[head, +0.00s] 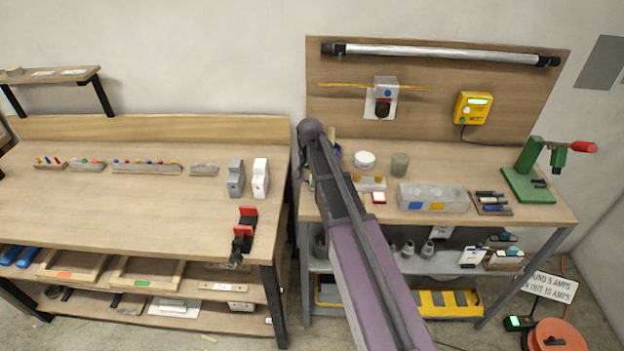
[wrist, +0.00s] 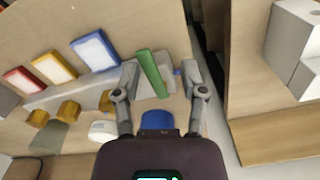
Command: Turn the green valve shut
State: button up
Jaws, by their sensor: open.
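A green bar-shaped handle (wrist: 151,74), which looks like the green valve's lever, shows in the wrist view. It stands slightly tilted in the picture, at the end of a grey strip. My gripper (wrist: 159,68) is open, with one finger on each side of the handle. The left finger looks closer to it than the right one. I cannot tell whether either finger touches it. In the head view my arm covers this part of the bench, and the green valve and gripper are hidden.
In the wrist view, blue (wrist: 95,50), yellow (wrist: 54,68) and red (wrist: 24,79) framed pieces lie left of the handle. A blue round thing (wrist: 157,120) sits just below. In the head view, a green press (head: 530,180) stands at the right bench's end; a gap separates the benches.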

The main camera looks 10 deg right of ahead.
jog(key=m, duration=0.1)
jog(key=a+m, duration=0.1)
jog(key=m, duration=0.1)
jog(key=shift+w, duration=0.4)
jog(key=m, duration=0.1)
jog(key=w+m, duration=0.1)
jog(key=m, duration=0.1)
jog(key=shift+a, duration=0.3)
jog(key=m, duration=0.2)
jog(key=w+m, duration=0.1)
jog(key=m, duration=0.2)
jog(key=shift+w+a+m, duration=0.2)
jog(key=shift+w+m, duration=0.2)
jog(key=shift+r+m, duration=0.2)
jog(key=shift+m, duration=0.1)
notch_tip(320, 180, up, 14)
jog(key=p, duration=1.4)
jog(key=s+d+f+n+b, duration=0.1)
jog(key=s+f+n+b, duration=0.8)
jog(key=s, duration=0.4)
jog(key=s+d+f+n+b, duration=0.1)
jog(key=s+f+n+b, duration=0.8)
jog(key=s+f+b, duration=0.1)
jog(key=shift+s+f+n+b, duration=0.35)
jog(key=shift+s+f, duration=0.25)
jog(key=shift+s, duration=0.8)
jog(key=shift+a, duration=0.1)
